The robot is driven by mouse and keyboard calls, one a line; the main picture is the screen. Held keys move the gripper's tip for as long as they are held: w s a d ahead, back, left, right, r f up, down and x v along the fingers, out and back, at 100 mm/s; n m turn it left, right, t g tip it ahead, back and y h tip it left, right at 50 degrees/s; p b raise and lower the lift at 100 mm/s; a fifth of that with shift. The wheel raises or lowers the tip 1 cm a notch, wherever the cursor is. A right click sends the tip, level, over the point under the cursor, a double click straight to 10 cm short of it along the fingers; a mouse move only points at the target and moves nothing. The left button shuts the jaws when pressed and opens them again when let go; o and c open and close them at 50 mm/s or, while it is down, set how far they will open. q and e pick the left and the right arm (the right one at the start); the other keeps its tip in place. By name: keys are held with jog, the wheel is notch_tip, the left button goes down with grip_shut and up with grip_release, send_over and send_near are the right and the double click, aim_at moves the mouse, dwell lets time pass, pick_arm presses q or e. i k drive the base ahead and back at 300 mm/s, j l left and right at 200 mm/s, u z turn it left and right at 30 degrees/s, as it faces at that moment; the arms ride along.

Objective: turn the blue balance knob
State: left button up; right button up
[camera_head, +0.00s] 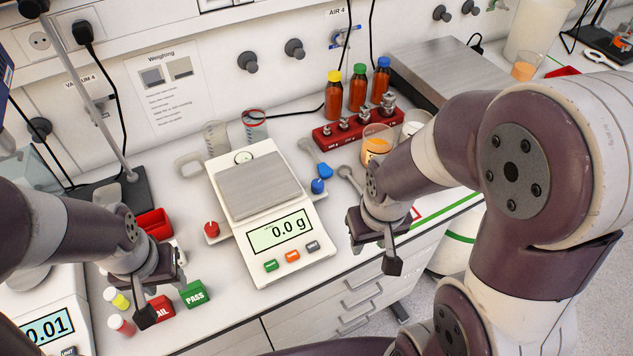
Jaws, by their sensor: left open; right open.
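The blue balance knob (318,186) sticks out from the right side of the white balance (311,263), low down beside its display, which reads 0.0 g. A red knob (211,229) is on the balance's left side. The metal weighing pan (257,185) looks empty. My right gripper (376,254) is open and empty, to the right of the balance and nearer the counter's front edge than the blue knob, apart from it. My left gripper (163,295) is open over the left part of the counter, close to the red and green blocks, far from the blue knob.
A blue-handled scoop (323,170) lies just behind the blue knob. A beaker of orange juice (376,143) and a red weight rack (350,132) stand behind right. A PASS block (195,294) and a FAIL block (161,308) sit near my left gripper.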

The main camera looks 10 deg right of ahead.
aim_at(318, 185)
jog(key=i+l, duration=0.1)
jog(key=l, duration=0.8)
jog(key=i+l, duration=0.15)
jog(key=l, duration=0.35)
jog(key=z, duration=0.05)
